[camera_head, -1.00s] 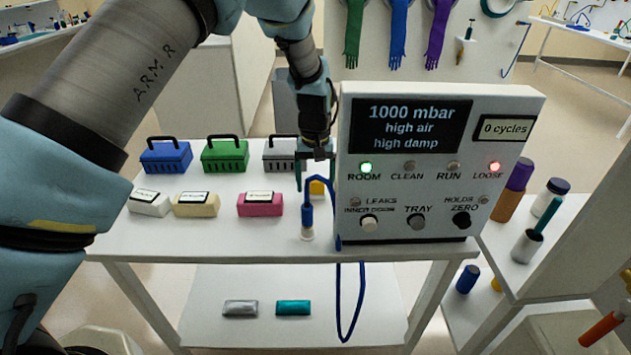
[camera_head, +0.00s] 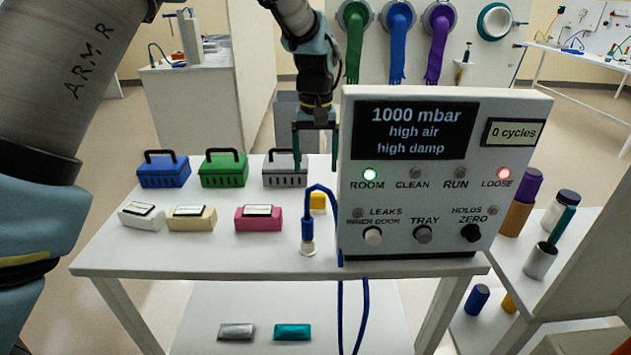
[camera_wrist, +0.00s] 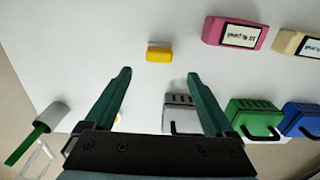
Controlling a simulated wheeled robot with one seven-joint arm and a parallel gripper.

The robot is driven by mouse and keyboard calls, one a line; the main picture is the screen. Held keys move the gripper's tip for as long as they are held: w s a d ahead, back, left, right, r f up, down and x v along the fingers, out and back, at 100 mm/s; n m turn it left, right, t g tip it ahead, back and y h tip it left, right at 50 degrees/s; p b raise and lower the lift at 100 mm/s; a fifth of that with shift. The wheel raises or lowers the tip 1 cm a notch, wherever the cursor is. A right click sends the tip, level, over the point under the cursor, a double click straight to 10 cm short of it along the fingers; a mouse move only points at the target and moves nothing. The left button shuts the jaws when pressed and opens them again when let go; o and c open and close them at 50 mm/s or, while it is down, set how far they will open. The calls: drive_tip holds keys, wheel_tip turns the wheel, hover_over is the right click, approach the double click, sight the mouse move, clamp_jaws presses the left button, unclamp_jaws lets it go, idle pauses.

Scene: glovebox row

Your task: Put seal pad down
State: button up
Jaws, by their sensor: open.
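A small yellow block (camera_head: 318,201), likely the seal pad, lies on the white table (camera_head: 150,250) behind the blue-capped probe and left of the control box. It also shows in the wrist view (camera_wrist: 159,53), apart from my fingers. My gripper (camera_head: 316,160) is open and empty above the back of the table. In the wrist view my two dark green fingers (camera_wrist: 157,75) stand wide apart with only table between the tips.
Blue, green and grey cases (camera_head: 285,171) with handles stand along the back. White, cream and pink labelled blocks (camera_head: 259,218) lie in front of them. The control box (camera_head: 440,180) stands close on the right. A blue-cabled probe (camera_head: 308,235) stands near the front.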

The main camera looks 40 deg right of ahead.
drive_tip(key=shift+r, duration=0.4)
drive_tip(key=w+a+r+n, duration=0.1)
drive_tip(key=w+a, duration=0.3)
drive_tip(key=a, duration=0.5)
drive_tip(key=w+a+n, duration=0.1)
drive_tip(key=w+a, duration=0.3)
drive_tip(key=a, duration=0.5)
drive_tip(key=w+a+r+n, duration=0.15)
drive_tip(key=w+a, duration=0.25)
drive_tip(key=a, duration=0.4)
drive_tip(key=s+a+f+n, duration=0.1)
drive_tip(key=s+a, duration=0.3)
drive_tip(key=a, duration=0.7)
drive_tip(key=s+a+f+n+t, duration=0.1)
drive_tip(key=s+a, duration=0.3)
drive_tip(key=a, duration=0.8)
drive_tip(key=shift+f+n+t, duration=0.15)
drive_tip(key=shift+n+t, duration=0.15)
drive_tip(key=shift+n, duration=0.25)
drive_tip(key=shift+c, duration=0.4)
